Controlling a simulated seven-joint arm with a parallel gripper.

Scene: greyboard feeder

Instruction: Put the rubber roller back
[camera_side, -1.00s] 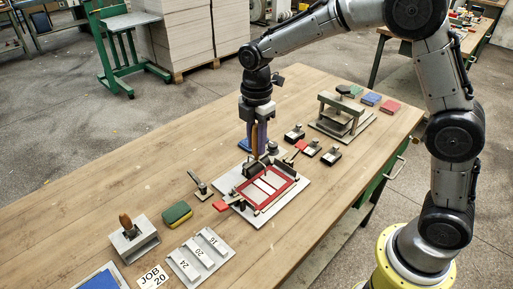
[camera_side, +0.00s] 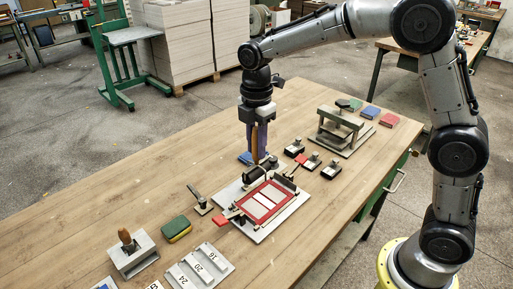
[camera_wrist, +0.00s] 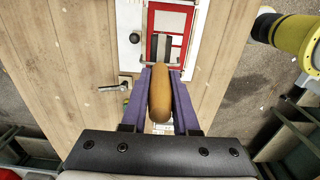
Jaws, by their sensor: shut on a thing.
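My gripper (camera_side: 257,153) points down over the back edge of the print plate, its purple fingers shut on the orange-brown handle of the rubber roller (camera_side: 254,140). The handle (camera_wrist: 163,100) also shows between the fingers in the wrist view. A dark roller head appears below the fingers in the side view, close to the back of the red-framed print bed (camera_side: 265,201); I cannot tell whether it touches anything. A grey metal block (camera_side: 133,257) with a brown wooden-handled piece stands at the front left.
A green and yellow sponge (camera_side: 177,229) and a numbered grey tray (camera_side: 200,267) lie in front. Several small black-based stamps (camera_side: 312,160) stand to the right, before a metal press (camera_side: 342,130). A blue pad lies behind my gripper.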

